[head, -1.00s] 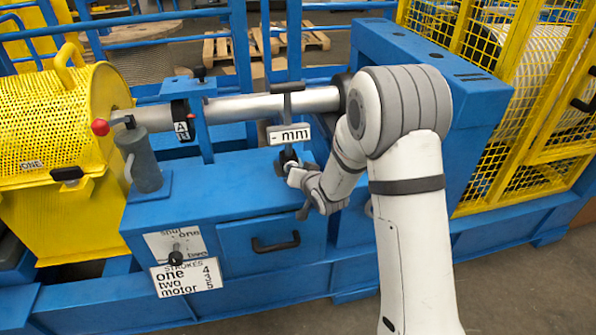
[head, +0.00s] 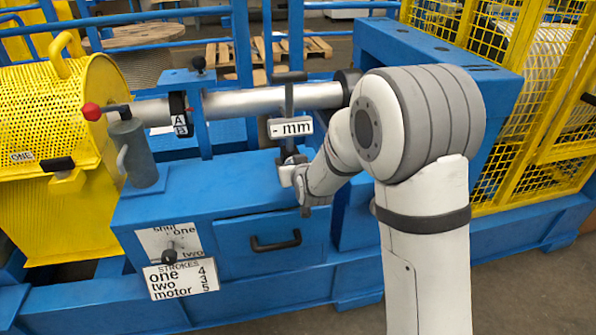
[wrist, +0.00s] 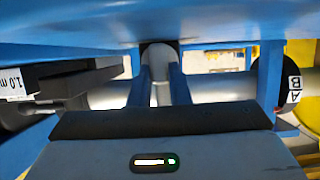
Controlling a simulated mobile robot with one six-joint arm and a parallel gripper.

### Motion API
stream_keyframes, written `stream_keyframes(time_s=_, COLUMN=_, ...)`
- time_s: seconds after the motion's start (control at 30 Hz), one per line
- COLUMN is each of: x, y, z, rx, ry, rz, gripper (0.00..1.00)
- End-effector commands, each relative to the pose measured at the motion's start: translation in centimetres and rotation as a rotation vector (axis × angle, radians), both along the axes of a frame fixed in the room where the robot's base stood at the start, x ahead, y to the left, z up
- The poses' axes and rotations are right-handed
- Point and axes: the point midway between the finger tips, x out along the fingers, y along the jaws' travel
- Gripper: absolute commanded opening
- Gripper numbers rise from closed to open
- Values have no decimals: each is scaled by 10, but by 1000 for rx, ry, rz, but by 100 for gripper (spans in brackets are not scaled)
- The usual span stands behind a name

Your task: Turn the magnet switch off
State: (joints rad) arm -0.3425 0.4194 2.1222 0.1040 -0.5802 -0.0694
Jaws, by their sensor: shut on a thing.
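A gauge with a white "- mm" plate (head: 290,127) and a dark bracket (head: 289,80) is at the silver shaft (head: 240,102) in the head view. A small dark stem shows under the plate. My gripper (head: 291,164) is right below the plate at this stem, shut, and seems to hold the gauge there. The fingertips and the exact grip are too small to make out. I cannot pick out a magnet switch on the gauge. In the wrist view the shaft (wrist: 213,92) runs across behind a grey body with a lit strip.
The blue cabinet (head: 185,210) below carries a shut/one/two selector (head: 168,245), a strokes label (head: 182,278) and a drawer handle (head: 275,241). An A/B collar (head: 180,115) sits on the shaft.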

Motion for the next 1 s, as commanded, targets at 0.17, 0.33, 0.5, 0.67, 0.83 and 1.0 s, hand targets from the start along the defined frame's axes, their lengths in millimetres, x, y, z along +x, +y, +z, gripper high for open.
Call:
stream_keyframes(time_s=0.17, x=0, y=0, z=0, rx=-11, ry=-2, rz=-1, gripper=0)
stream_keyframes(time_s=0.33, x=0, y=0, z=0, rx=-10, ry=-2, rz=0, gripper=0)
stream_keyframes(time_s=0.5, x=0, y=0, z=0, rx=-10, ry=-2, rz=0, gripper=29)
stream_keyframes(time_s=0.67, x=0, y=0, z=0, rx=-9, ry=-2, rz=1, gripper=38)
stream_keyframes(time_s=0.83, x=-1, y=1, z=0, rx=-9, ry=-3, rz=1, gripper=38)
stream_keyframes(time_s=1.0, x=-14, y=-3, z=8, rx=-9, ry=-3, rz=2, gripper=38)
